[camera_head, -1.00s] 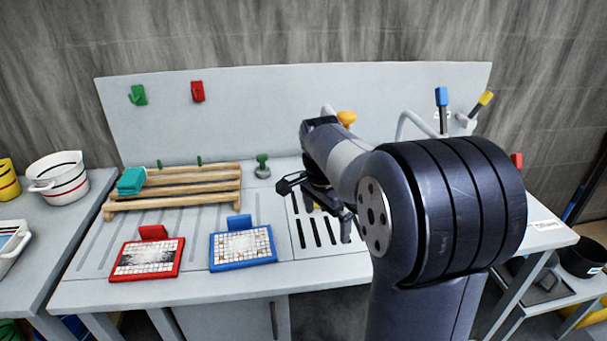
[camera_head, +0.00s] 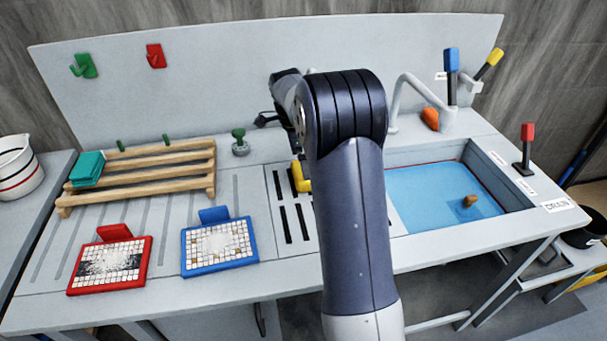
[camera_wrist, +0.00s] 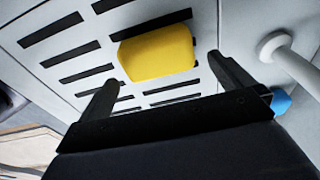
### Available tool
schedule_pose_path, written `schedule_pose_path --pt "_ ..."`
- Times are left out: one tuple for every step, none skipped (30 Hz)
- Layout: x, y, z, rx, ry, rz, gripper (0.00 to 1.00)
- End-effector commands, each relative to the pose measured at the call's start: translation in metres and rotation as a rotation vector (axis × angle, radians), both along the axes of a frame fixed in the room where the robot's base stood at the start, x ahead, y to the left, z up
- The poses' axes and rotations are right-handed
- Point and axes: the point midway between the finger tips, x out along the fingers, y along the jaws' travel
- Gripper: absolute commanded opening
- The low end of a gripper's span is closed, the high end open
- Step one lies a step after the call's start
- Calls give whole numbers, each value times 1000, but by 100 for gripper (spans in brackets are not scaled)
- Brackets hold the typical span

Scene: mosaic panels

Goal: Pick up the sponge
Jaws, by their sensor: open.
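A yellow block (camera_wrist: 158,52), which looks like the sponge, lies on the slotted drainboard (camera_wrist: 60,14) in the wrist view. In the head view a yellow piece (camera_head: 301,178) shows on the slotted area, partly hidden behind my arm. My gripper (camera_wrist: 163,72) is open and empty, its two fingers apart on either side of the block's near edge in the picture. No contact with the block is visible.
A blue-water sink (camera_head: 420,190) with a small brown thing (camera_head: 469,201) lies right of my arm. A grey faucet (camera_head: 400,95) stands behind it. A wooden rack (camera_head: 190,165) with teal cloths (camera_head: 88,168), a red-framed panel (camera_head: 108,265) and a blue-framed panel (camera_head: 220,248) are left.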

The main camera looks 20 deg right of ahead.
Motion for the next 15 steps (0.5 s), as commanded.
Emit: schedule_pose_path --pt "-1 0 -4 0 2 0 100" --pt "-1 -1 -6 1 3 0 100" --pt "-2 -1 -11 1 3 0 100" --pt "-3 -1 -15 1 3 0 100" --pt "-3 -2 -20 1 5 -1 100" --pt "-4 -2 -27 1 5 -1 100" --pt "-5 -2 -31 1 5 -1 100" --pt "-5 -3 -36 1 4 -1 100" --pt "-5 -4 -41 1 4 -1 100" --pt "-4 -4 -44 0 2 0 100" --pt "-4 -5 -47 0 2 0 100" --pt "-4 -5 -49 0 2 0 100" --pt "-4 -5 -51 0 1 0 100" --pt "-4 -5 -51 0 1 0 100" --pt "-4 -5 -52 0 0 0 100"
